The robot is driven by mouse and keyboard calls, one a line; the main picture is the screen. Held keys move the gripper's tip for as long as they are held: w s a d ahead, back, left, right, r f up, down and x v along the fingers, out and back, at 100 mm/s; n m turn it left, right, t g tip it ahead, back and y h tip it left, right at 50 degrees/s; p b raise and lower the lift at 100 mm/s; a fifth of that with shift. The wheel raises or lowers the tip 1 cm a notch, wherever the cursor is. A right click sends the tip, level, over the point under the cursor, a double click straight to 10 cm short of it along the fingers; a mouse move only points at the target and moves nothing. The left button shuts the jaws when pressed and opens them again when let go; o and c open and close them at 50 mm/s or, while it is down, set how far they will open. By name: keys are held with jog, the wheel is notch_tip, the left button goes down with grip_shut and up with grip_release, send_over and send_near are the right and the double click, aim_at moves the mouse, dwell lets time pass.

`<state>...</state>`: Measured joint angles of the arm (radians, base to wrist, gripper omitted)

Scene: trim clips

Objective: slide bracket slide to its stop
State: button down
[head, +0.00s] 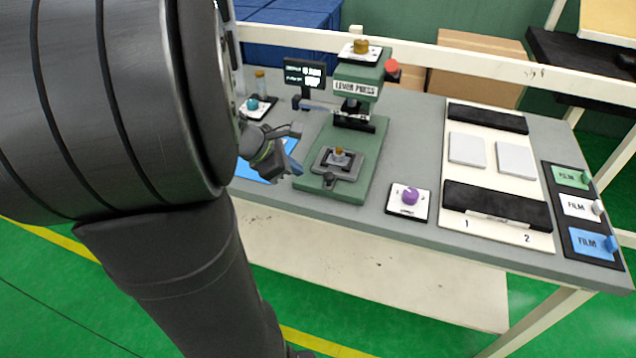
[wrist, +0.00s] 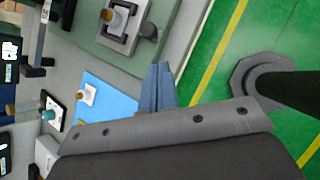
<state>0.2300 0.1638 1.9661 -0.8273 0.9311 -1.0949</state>
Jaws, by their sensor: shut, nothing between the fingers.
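The green lever press (head: 357,88) stands left of the table's middle. On its green base lies a grey frame fixture (head: 353,165) with a brass-topped piece (head: 339,155) inside it and a dark round knob (head: 330,180) at its front. The fixture also shows at the top of the wrist view (wrist: 128,30). No part is labelled as the bracket slide, so I cannot tell for certain which it is. My gripper (head: 296,168) is shut and empty, left of the press base and apart from the fixture. Its blue fingers (wrist: 160,70) meet in the wrist view.
A blue mat (wrist: 112,100) lies beside the press, with a small white piece (wrist: 87,94) on it. A teal-knobbed plate (head: 256,105) and a display (head: 305,74) stand behind. A purple-knobbed plate (head: 408,202), a cream board (head: 455,215) and film bins (head: 583,207) are to the right.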

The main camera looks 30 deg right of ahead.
aim_at(334, 152)
jog(key=d+f+n, duration=0.2)
jog(key=f, duration=0.1)
jog(key=d+f+n+t, duration=0.1)
jog(key=d+f+n, duration=0.1)
jog(key=f, duration=0.1)
jog(key=w+d+f+n, duration=0.1)
jog(key=d+f+n, duration=0.1)
jog(key=f, duration=0.1)
jog(key=shift+f+t, duration=0.25)
jog(key=shift+t, duration=0.05)
jog(key=shift+w+d, duration=0.15)
jog(key=shift+d, duration=0.25)
jog(key=w+d, duration=0.8)
jog(key=shift+w+d, duration=0.35)
jog(key=shift+d, duration=0.05)
jog(key=shift+w+d+r, duration=0.1)
jog(key=shift+w+d, duration=0.05)
